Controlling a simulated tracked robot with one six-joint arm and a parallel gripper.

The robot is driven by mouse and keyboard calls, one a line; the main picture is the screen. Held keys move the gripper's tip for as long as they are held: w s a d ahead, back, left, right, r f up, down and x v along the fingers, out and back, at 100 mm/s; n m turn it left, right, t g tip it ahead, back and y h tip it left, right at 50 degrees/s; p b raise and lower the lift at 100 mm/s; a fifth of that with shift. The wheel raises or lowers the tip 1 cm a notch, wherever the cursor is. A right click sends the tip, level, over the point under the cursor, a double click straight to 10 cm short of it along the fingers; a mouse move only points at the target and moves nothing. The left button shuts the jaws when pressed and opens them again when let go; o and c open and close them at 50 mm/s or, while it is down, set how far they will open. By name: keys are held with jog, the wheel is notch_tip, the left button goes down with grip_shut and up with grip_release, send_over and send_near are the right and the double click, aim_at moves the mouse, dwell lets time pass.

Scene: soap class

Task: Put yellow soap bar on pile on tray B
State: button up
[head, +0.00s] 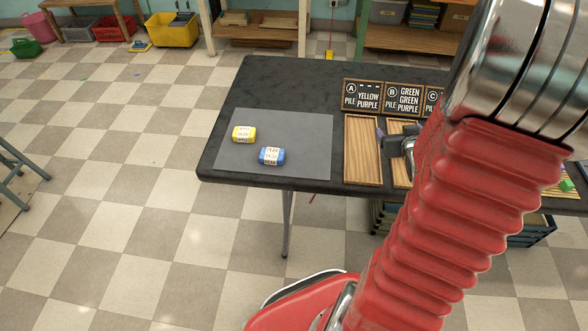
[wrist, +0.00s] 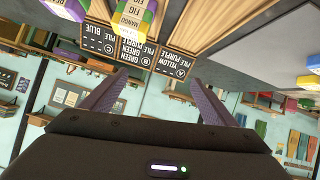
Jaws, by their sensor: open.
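In the head view a yellow soap bar (head: 244,134) lies on the grey mat (head: 305,128), beside a blue bar. Tray B (head: 399,182) is mostly hidden behind my arm. My gripper (head: 381,135) is over the tray B area, open and empty. In the upside-down wrist view its dark purple fingers (wrist: 152,100) are spread wide. A pile there, in line with sign B, shows a yellow bar labelled MANGO (wrist: 127,22) at its upper end, next to purple FIG bars. The fingers stand apart from it. Most of this pile is cut off by the frame.
The blue bar (head: 272,156) lies near the mat's front edge. Tray A (head: 362,150) is empty. Sign A (head: 362,95) and sign B (head: 403,98) stand behind the trays. Another purple bar (wrist: 62,9) shows left of the MANGO bar in the wrist view.

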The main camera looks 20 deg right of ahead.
jog(key=a+r+n+g+y, duration=0.1)
jog(key=a+r, duration=0.4)
jog(key=a, duration=0.5)
jog(key=a+r+n+g+y, duration=0.1)
jog(key=a+r, duration=0.5)
jog(key=a, duration=0.4)
jog(key=s+a+r+n+g+y, duration=0.1)
jog(key=s+a+r+y, duration=0.1)
jog(key=s+a, duration=0.3)
jog(key=s+a+r+n+g+y, duration=0.1)
jog(key=s+a, duration=0.5)
jog(key=a, duration=0.6)
jog(key=shift+s+a+r+g+y, duration=0.2)
jog(key=shift+a+r+g+y, duration=0.1)
jog(key=shift+r+y, duration=0.3)
